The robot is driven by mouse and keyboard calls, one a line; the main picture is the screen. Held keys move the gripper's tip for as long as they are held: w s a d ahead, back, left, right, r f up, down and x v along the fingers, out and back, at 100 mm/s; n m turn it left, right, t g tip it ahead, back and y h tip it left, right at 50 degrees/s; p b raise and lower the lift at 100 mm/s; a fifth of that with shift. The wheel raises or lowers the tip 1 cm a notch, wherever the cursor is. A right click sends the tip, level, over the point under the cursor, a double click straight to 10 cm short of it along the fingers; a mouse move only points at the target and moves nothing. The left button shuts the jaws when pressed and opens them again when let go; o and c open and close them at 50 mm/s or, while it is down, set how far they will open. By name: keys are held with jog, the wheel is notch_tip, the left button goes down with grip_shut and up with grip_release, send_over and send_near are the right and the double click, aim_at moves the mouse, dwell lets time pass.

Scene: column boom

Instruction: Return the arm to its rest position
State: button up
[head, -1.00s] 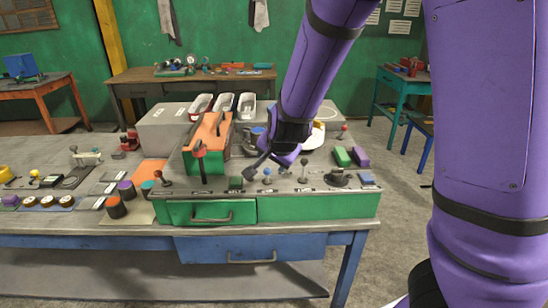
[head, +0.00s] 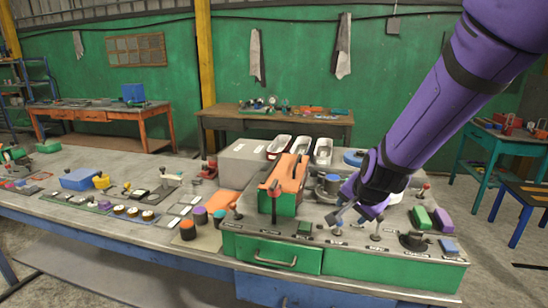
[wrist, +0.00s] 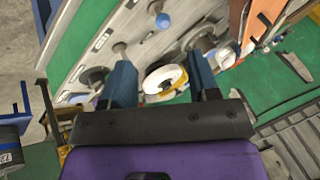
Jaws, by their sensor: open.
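My purple arm (head: 430,95) reaches in from the upper right of the head view. My gripper (head: 350,214) is low over the grey top of the control box (head: 330,236), among its small levers. In the wrist view my gripper (wrist: 160,82) shows two blue fingers spread apart. A white and yellow round piece (wrist: 165,80) shows between the fingers, seemingly beyond them. I cannot tell whether the fingertips touch a lever. Nothing is visibly held.
A green and orange block (head: 283,190) stands left of my gripper. Green (head: 421,217) and purple (head: 442,219) blocks lie further right. White and red trays (head: 300,150) stand behind.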

jog(key=s+d+r+n, duration=0.2)
jog(key=s+r, duration=0.3)
jog(key=s, duration=0.3)
jog(key=s+d+r+n+g, duration=0.1)
jog(key=s+d+r+n, duration=0.2)
jog(key=s+r, duration=0.3)
jog(key=s+d+r+n, duration=0.2)
jog(key=s+r+n, duration=0.2)
jog(key=s, duration=0.7)
jog(key=shift+s+d+r+g, duration=0.2)
jog(key=shift+d+r+g, duration=0.15)
jog(key=shift+r, duration=0.55)
